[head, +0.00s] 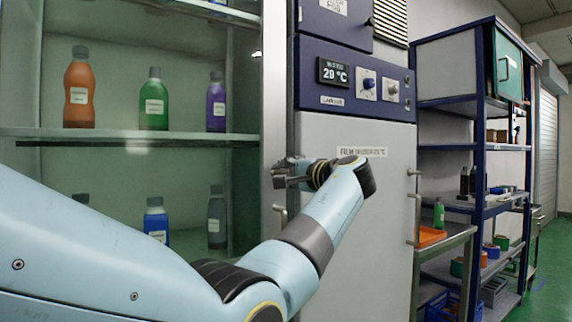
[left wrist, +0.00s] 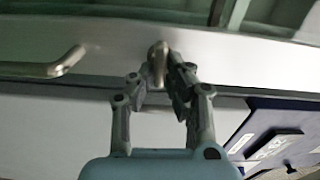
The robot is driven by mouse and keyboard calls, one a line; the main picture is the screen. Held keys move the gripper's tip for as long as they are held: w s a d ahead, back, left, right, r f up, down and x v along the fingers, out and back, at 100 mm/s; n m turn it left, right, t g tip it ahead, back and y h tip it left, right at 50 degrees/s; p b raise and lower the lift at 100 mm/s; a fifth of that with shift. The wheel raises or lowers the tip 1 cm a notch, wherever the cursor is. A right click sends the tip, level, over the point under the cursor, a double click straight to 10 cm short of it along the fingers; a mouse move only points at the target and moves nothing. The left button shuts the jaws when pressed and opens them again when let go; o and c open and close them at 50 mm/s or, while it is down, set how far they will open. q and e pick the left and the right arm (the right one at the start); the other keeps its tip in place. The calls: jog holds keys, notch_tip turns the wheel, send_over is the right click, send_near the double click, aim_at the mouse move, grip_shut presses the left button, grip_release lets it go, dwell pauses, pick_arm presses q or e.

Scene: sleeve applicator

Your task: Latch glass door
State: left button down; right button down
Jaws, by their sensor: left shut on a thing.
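The glass door (head: 250,165) of the cabinet is at the left in the head view, with bottles showing behind the glass. Its metal frame (head: 275,85) runs up beside the blue and grey oven; in the left wrist view the frame (left wrist: 240,58) crosses the picture. A curved door handle (head: 280,218) is on the frame, also in the left wrist view (left wrist: 45,68). My left gripper (head: 283,174) is at the frame above the handle. In the left wrist view its fingers (left wrist: 160,72) are shut on a small metal latch knob (left wrist: 157,58). My right gripper is out of view.
The oven (head: 360,215) stands right of the door, with dials and a display above. A small table with an orange tray (head: 428,237) and a green bottle (head: 438,214) is further right, before a blue shelf rack (head: 482,150). Green floor is clear at far right.

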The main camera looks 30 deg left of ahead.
pick_arm(q)
jog(key=shift+f+m, duration=0.1)
jog(key=shift+m, duration=0.3)
jog(key=c, duration=1.4)
grip_release()
jog(key=shift+o, duration=0.2)
jog(key=shift+d, duration=0.15)
jog(key=v, duration=0.7)
jog(key=shift+d, duration=0.1)
